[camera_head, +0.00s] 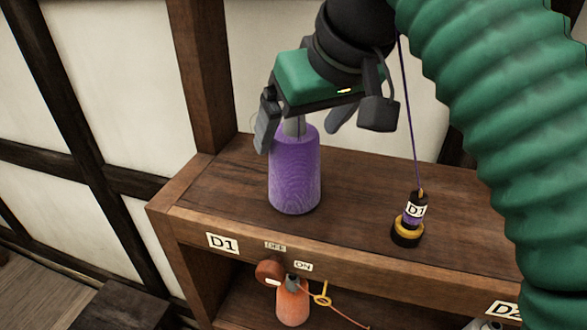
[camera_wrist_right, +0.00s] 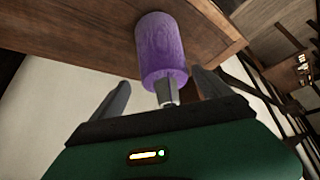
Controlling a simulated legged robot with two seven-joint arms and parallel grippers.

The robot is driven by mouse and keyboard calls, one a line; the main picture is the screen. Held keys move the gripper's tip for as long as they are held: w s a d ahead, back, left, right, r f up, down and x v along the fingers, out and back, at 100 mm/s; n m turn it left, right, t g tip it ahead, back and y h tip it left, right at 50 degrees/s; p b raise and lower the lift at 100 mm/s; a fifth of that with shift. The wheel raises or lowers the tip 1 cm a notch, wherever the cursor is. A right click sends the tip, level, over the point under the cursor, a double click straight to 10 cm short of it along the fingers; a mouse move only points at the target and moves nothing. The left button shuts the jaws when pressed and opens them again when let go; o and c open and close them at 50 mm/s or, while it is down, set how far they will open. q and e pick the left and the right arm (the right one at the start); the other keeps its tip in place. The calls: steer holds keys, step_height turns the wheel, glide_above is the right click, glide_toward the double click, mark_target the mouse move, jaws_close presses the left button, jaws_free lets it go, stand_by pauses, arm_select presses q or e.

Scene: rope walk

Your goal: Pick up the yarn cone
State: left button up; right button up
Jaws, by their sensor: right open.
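A purple yarn cone (camera_head: 295,178) stands upright on the wooden shelf top, left of its middle. Its grey narrow tip points up towards my right gripper. My right gripper (camera_head: 297,128) is open above the cone, with its fingers on either side of the grey tip. The right wrist view shows the yarn cone (camera_wrist_right: 162,55) beyond the fingers, with the grey tip between the open fingers of the right gripper (camera_wrist_right: 163,92). I cannot tell whether the fingers touch it. My left gripper is not in view.
The wooden shelf (camera_head: 365,180) has a D1 label and OFF/ON labels on its front. A small black and yellow spool labelled D1 (camera_head: 408,222) stands right of the cone, with a purple strand rising from it. An orange cone (camera_head: 292,303) sits on the lower level.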

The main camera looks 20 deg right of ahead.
steer(key=x, duration=0.4)
steer(key=shift+w+a+f, duration=0.1)
steer(key=shift+w+a, duration=0.25)
steer(key=shift+a, duration=0.05)
steer(key=shift+s, duration=0.7)
steer(key=shift+c, duration=1.2)
steer(key=shift+w+f, duration=0.15)
steer(key=shift+w, duration=0.45)
steer(key=c, duration=0.7)
steer(key=shift+s, duration=0.25)
steer(key=c, duration=0.7)
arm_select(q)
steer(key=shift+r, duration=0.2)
